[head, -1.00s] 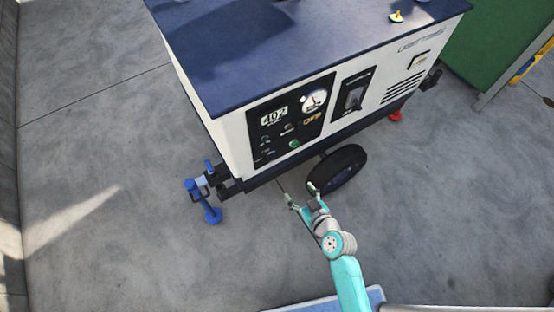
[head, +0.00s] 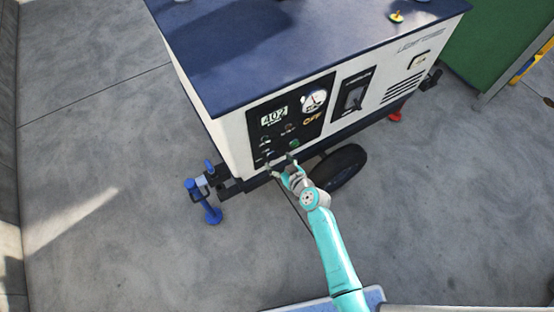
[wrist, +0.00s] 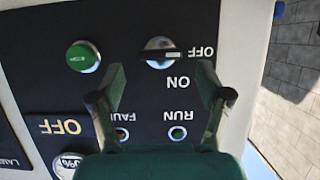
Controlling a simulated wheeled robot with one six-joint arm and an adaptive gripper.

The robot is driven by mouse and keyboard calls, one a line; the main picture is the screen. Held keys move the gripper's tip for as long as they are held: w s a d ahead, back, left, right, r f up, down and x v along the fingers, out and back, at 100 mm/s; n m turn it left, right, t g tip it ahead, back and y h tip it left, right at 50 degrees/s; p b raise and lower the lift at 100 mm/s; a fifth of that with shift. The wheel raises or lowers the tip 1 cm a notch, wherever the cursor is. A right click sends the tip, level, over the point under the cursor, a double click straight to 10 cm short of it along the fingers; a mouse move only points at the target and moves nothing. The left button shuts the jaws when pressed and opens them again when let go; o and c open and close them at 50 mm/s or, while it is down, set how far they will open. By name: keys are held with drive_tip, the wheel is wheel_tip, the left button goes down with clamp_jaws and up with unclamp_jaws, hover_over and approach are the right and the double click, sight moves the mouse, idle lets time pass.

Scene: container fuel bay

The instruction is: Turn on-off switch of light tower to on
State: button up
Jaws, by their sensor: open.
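The on-off switch (wrist: 158,50) is a dark rotary knob with a light rim in the wrist view, which looks at the panel upside down. The light tower (head: 228,135) is a white box with a dark blue top. Its black control panel (head: 284,108) faces me. My gripper (head: 282,165) is open and empty at the panel's lower edge. In the wrist view its fingers (wrist: 162,70) straddle the line toward the switch, not touching it.
A green button (wrist: 83,56) sits beside the switch, with RUN and FAULT lamps close by. A wheel (head: 340,168) is right of my gripper below the panel. A blue jack stand (head: 204,200) stands to the left. The concrete floor around is open.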

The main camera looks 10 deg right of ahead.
drive_tip(key=shift+x, duration=0.9)
drive_tip(key=c, duration=1.2)
drive_tip(key=shift+o, duration=0.2)
drive_tip(key=shift+d, duration=0.1)
drive_tip(key=shift+d+m+y, duration=0.15)
drive_tip(key=shift+m+y, duration=0.45)
drive_tip(key=shift+m, duration=0.3)
drive_tip(key=shift+w+d+f+m+g+y, duration=0.1)
drive_tip(key=shift+m+g+y, duration=0.1)
drive_tip(key=shift+m+y, duration=0.35)
drive_tip(key=shift+d+m+g+y, duration=0.2)
drive_tip(key=shift+m+y, duration=0.15)
drive_tip(key=shift+m, duration=0.3)
drive_tip(key=m, duration=0.1)
drive_tip(key=m+y, duration=0.2)
drive_tip(key=m, duration=0.1)
drive_tip(key=shift+d+f, duration=0.1)
drive_tip(key=shift+f, duration=0.15)
drive_tip(key=shift+y, duration=0.3)
